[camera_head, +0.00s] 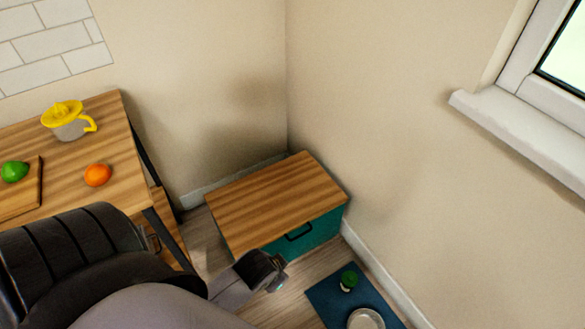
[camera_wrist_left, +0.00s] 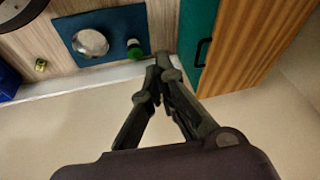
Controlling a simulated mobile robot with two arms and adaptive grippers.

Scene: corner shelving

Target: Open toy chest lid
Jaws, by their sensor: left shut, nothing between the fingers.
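The toy chest has a wood-striped lid (camera_head: 275,198), a teal body (camera_head: 322,229) and a black handle (camera_head: 299,232) on its front. It stands in the room corner with the lid lying shut. In the left wrist view its teal front (camera_wrist_left: 196,25), handle (camera_wrist_left: 203,52) and wooden lid (camera_wrist_left: 245,45) are at the right. My left gripper (camera_head: 277,270) is near the chest's front, below the handle in the head view. In the wrist view its fingers (camera_wrist_left: 163,65) are shut and empty, left of the teal front. I cannot tell whether they touch it. My right gripper is not in view.
A wooden table (camera_head: 95,140) at left holds a yellow-topped juicer (camera_head: 68,122), an orange (camera_head: 97,175) and a green fruit on a board. A blue mat (camera_head: 328,300) with a bowl and a green-topped item lies before the chest. Walls close in behind.

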